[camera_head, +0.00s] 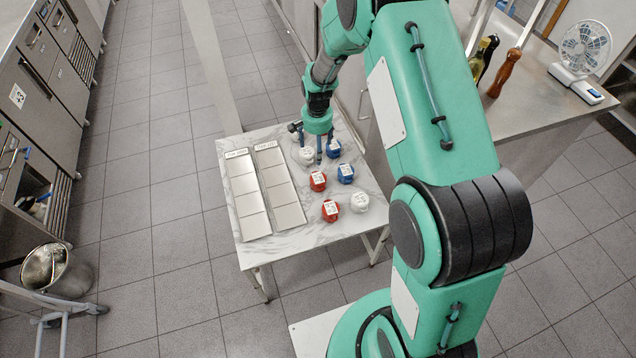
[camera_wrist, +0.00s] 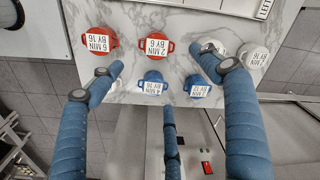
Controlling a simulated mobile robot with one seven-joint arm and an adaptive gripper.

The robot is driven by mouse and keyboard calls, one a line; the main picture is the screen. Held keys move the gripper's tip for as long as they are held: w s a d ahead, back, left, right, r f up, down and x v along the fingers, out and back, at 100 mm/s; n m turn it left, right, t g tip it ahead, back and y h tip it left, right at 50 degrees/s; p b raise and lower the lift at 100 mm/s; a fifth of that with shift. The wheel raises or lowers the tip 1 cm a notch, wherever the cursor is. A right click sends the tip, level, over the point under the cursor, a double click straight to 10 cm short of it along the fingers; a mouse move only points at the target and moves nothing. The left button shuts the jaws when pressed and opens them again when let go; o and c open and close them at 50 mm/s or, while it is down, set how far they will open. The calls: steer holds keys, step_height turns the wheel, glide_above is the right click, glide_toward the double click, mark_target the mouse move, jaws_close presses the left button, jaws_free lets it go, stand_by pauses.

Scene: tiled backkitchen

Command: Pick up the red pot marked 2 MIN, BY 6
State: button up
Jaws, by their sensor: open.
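The red pot marked 2 MIN, BY 6 (camera_wrist: 168,47) stands upright on the marble-topped table in the wrist view, its white label facing up. In the head view it appears to be the farther of two red pots (camera_head: 318,188). My gripper (camera_head: 319,158) points down over the far part of the table. In the wrist view my gripper (camera_wrist: 156,66) is open and empty, its blue fingers spread wide. The pot lies between and beyond the two outer fingertips, with no visible contact.
The other red pot, 6 MIN BY 16 (camera_wrist: 98,41), stands to the left. Blue pots (camera_wrist: 152,84) (camera_wrist: 198,86) and white pots (camera_wrist: 252,56) stand close around. Two sectioned trays (camera_head: 243,200) (camera_head: 284,194) lie on the table's left side, empty.

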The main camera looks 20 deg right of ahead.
steer(key=m, duration=0.1)
glide_above(318, 177)
step_height(318, 177, down, 8)
steer(key=shift+a+f+g, duration=0.1)
steer(key=shift+f+g, duration=0.05)
steer(key=shift+g, duration=0.15)
steer(key=shift+f, duration=0.15)
steer(key=shift+f+b, duration=0.85)
steer(key=shift+f, duration=3.3)
steer(key=shift+f, duration=0.1)
steer(key=shift+s+f+b, duration=0.1)
steer(key=shift+f+b, duration=0.75)
steer(key=shift+f, duration=1.65)
steer(key=c, duration=1.5)
